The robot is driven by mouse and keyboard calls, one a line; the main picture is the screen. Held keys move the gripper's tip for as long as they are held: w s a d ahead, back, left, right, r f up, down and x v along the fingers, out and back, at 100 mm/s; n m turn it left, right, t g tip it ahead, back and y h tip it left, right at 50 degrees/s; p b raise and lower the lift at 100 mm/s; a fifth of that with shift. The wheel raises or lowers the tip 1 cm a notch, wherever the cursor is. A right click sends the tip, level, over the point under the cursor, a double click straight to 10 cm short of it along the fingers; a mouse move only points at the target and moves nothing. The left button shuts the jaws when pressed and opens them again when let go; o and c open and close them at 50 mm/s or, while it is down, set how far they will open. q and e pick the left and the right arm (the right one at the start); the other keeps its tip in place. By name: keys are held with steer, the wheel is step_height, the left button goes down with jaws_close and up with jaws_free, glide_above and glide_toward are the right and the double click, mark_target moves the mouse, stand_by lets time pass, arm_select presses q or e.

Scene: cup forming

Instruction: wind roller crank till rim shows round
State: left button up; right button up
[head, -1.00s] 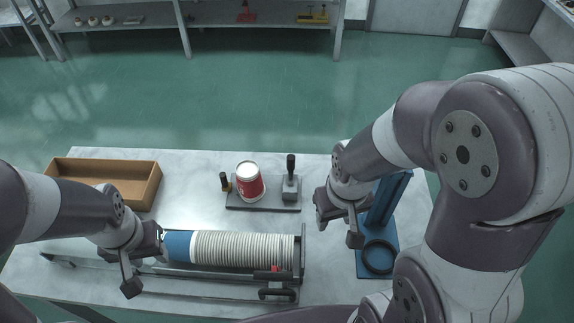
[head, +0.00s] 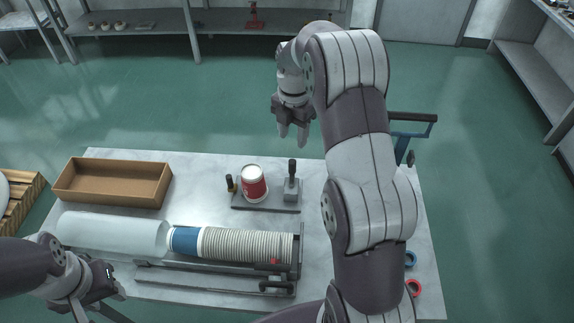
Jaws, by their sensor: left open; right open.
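A roller base (head: 268,208) stands at the middle of the table, with an upright black-handled crank (head: 292,172) at its right end. A red and white cup (head: 253,184) rests tilted on the base, between the crank and a short dark knob (head: 231,183). I cannot make out the state of its rim at this size. My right gripper (head: 293,138) is open and empty, raised beyond the far table edge, above and behind the crank. My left gripper (head: 112,297) is open at the table's front left, apart from the cup and base.
A long stack of white cups with a blue section (head: 235,245) lies in a trough at the front, beside a clear sleeve (head: 115,232). A cardboard box (head: 113,183) sits back left. My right arm covers much of the table's right side, partly hiding a blue press (head: 402,140).

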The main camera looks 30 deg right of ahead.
mark_target(292, 159)
step_height(292, 159, down, 8)
steer(key=b, duration=0.5)
steer(key=shift+a+r, duration=0.1)
steer(key=shift+r, duration=0.05)
steer(key=shift+s+f+p, duration=0.1)
steer(key=shift+f+p, duration=0.15)
steer(key=shift+p, duration=0.7)
step_height(292, 159, down, 3)
steer(key=shift+r, duration=0.2)
steer(key=shift+f, duration=0.35)
arm_select(q)
step_height(292, 159, down, 4)
steer(key=shift+f, duration=0.1)
arm_select(e)
jaws_close()
